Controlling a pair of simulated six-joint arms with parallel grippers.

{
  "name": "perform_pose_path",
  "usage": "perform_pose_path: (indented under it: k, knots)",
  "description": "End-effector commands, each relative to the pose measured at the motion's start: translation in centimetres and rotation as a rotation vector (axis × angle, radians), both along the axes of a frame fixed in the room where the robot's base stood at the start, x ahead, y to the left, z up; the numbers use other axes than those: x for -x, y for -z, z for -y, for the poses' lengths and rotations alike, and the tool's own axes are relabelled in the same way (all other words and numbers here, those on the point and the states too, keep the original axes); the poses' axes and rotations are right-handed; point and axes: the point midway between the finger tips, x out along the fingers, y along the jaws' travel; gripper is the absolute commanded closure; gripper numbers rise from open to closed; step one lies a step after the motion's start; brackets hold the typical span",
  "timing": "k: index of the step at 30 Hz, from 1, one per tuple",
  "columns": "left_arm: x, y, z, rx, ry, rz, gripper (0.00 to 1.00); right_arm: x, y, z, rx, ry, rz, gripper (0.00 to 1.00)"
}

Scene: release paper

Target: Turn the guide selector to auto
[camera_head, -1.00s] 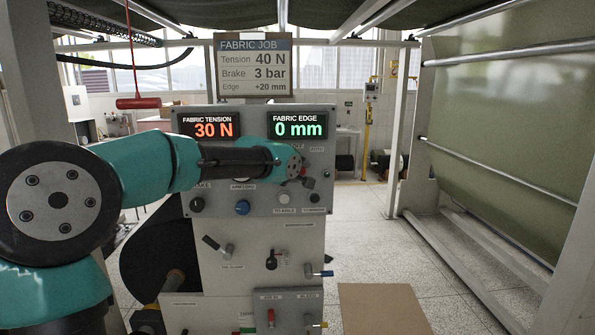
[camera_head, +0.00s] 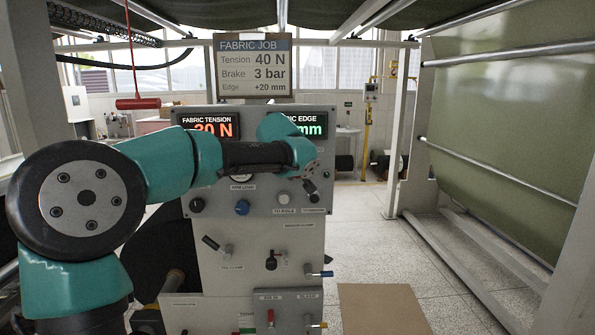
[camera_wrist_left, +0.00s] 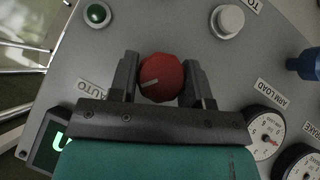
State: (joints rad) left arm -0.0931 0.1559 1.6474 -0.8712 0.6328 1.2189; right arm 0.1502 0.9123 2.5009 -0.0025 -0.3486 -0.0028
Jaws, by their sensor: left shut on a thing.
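The guide selector is a red round knob (camera_wrist_left: 162,77) with a white pointer line, seen in the left wrist view. Its line points left and slightly down in that view, to the side where the AUTO label (camera_wrist_left: 88,88) is printed. My left gripper (camera_wrist_left: 161,62) is shut on this knob, one dark finger on each side. In the head view my left arm crosses in front of the panel (camera_head: 262,222) and largely hides the selector and its labels. My right gripper is in neither view.
The wrist view shows a green button (camera_wrist_left: 97,14), a white knob (camera_wrist_left: 229,20), a blue knob (camera_wrist_left: 304,64) and an arm load gauge (camera_wrist_left: 265,133) around the selector. A job sign (camera_head: 254,66) stands above the panel. Levers (camera_head: 271,260) sit lower down.

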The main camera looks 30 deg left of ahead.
Motion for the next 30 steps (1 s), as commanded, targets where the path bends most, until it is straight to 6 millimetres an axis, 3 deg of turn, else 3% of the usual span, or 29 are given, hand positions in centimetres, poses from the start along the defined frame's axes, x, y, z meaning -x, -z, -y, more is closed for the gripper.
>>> perform_pose_path:
  k: [20,21,28,30]
  knots:
    - [0.0,0.01,0.03,-0.074,0.001,-0.049,0.8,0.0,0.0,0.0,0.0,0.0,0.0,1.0]
    - [0.0,0.01,0.03,-0.074,0.001,-0.049,0.53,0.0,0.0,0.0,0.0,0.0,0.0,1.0]
    - [-0.01,0.0,0.04,-0.073,0.0,-0.049,0.31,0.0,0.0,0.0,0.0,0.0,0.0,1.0]
    - [-0.01,0.0,0.03,-0.073,0.0,-0.049,0.3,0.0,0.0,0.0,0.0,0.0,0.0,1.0]
